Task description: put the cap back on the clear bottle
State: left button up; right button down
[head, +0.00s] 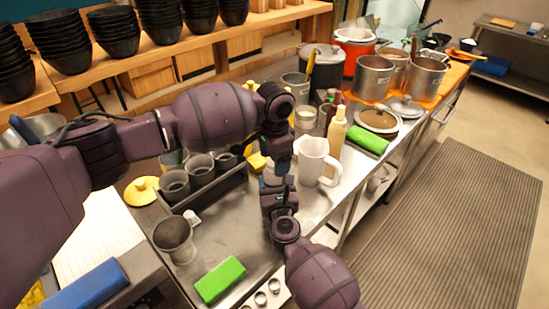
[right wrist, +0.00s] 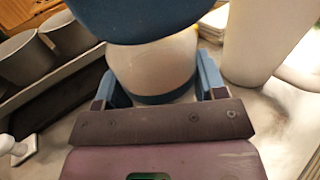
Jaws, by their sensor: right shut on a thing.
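My right gripper (right wrist: 157,92) is shut around the pale, cloudy body of the bottle (right wrist: 155,65), with one blue finger on each side. In the head view the bottle is mostly hidden between the two arms, and my right gripper (head: 279,190) is low over the steel counter. My left gripper (head: 281,158) points down right above it, its fingers largely hidden. A blue rounded shape (right wrist: 140,15) covers the bottle's top in the right wrist view; I cannot tell whether it is the cap or part of my left gripper. No separate cap can be made out.
A white pitcher (head: 312,160) stands close to the right of the grippers, with a cream squeeze bottle (head: 337,133) behind it. A dark caddy (head: 215,190) with metal cups is to the left. A green block (head: 220,279) and a metal cup (head: 174,238) stand in front.

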pick_arm(q)
notch_tip(320, 180, up, 12)
dwell(0.8)
pick_arm(e)
jog(key=shift+c, duration=0.6)
grip_release()
pick_arm(q)
jog(key=shift+r, duration=0.15)
pick_arm(e)
jog(key=s, duration=0.3)
jog(key=s+d, duration=0.1)
jog(key=s, duration=0.6)
jog(key=shift+s+d, duration=0.35)
